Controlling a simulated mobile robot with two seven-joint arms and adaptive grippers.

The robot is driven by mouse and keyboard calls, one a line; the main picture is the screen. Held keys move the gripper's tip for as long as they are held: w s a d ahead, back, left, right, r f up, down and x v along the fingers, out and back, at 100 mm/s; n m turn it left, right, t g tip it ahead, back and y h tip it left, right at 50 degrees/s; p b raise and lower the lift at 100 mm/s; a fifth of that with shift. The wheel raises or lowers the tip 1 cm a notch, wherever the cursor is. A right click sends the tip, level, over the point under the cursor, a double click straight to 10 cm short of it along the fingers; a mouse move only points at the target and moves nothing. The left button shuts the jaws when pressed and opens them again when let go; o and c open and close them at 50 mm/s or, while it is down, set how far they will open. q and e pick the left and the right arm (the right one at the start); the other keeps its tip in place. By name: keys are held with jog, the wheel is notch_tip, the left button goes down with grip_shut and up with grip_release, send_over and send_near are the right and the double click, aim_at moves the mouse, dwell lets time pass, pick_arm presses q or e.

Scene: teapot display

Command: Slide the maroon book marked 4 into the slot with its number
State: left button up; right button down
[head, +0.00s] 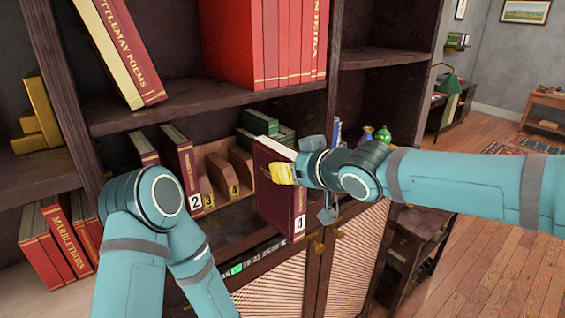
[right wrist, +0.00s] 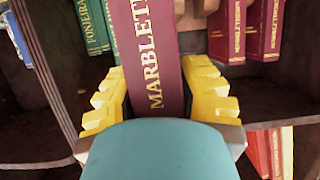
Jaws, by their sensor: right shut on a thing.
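The maroon book marked 4 (head: 276,190) is upright, a little tilted, in front of the middle shelf. My right gripper (head: 283,173) is shut on it, with yellow fingers on both sides of its spine. In the right wrist view the book (right wrist: 158,50) sits between the fingers (right wrist: 160,85), its gold lettering partly hidden by my wrist. The wooden rack with numbered slots (head: 219,170) stands left of the book; its labels 3 and 4 show, and slot 4 (head: 233,190) looks empty. Whether the book touches the rack cannot be told. My left gripper is out of view.
A maroon book marked 2 (head: 180,165) stands left of slot 3. Green books (head: 260,124) stand behind the held book. Small colored vases (head: 383,135) are on the right. My left arm fills the lower left front.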

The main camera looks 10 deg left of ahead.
aim_at(263, 150)
jog(key=shift+r, duration=0.2)
dwell(0.4)
jog(key=shift+w+a+b, duration=0.65)
jog(key=shift+w+a, duration=0.15)
jog(key=shift+a, duration=0.3)
jog(key=shift+w+a, duration=0.95)
jog(key=shift+a, duration=0.2)
jog(key=shift+b, duration=0.4)
jog(key=shift+w+a, duration=0.75)
jog(key=shift+a, duration=0.25)
dwell(0.6)
jog(key=shift+w+a+p, duration=0.2)
jog(key=shift+a+p, duration=0.1)
